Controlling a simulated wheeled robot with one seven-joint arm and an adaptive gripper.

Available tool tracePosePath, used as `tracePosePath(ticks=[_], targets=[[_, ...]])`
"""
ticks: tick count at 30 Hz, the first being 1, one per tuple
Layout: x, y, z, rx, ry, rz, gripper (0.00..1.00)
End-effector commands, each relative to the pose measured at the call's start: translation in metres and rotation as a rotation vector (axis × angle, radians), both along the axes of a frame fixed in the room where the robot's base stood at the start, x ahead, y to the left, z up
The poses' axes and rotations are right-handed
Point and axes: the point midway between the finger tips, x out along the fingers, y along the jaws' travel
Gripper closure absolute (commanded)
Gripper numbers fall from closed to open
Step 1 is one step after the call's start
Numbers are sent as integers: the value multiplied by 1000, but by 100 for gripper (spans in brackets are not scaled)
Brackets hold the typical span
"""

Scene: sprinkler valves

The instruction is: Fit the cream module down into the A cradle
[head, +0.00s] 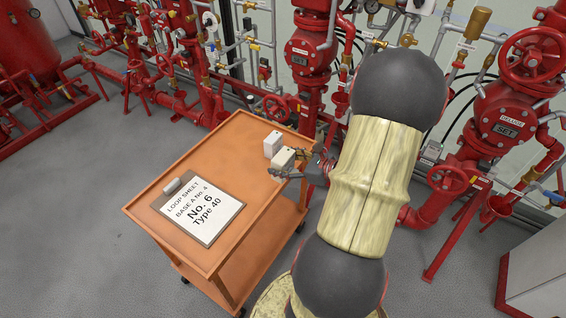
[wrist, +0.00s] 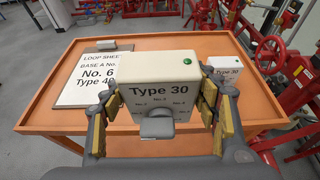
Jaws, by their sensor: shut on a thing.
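My gripper (wrist: 160,108) is shut on a cream module (wrist: 150,78) marked "Type 30", with a green dot on top and a grey tab low on its front. The fingers press on its left and right sides. In the head view, the held module (head: 283,158) and my gripper (head: 294,163) are at the right side of an orange cart. I cannot tell whether the module touches the cart top. A second cream module (wrist: 225,70), also marked "Type 30", stands just behind and right of it; it also shows in the head view (head: 271,144). I cannot make out the A cradle in either view.
The orange cart (head: 222,157) has a raised rim. A clipboard sheet (head: 197,208) on it reads "LOOP SHEET", "BASE A", "No. 6 Type 40". Red pipes and valves (head: 303,52) line the wall behind. The cart top between sheet and modules is clear.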

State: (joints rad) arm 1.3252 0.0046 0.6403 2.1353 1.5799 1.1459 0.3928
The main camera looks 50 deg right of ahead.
Motion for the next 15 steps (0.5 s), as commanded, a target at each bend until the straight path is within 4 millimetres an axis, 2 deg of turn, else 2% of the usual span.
tracePosePath(ticks=[15], targets=[[0,0,27,-1,-1,0,78]])
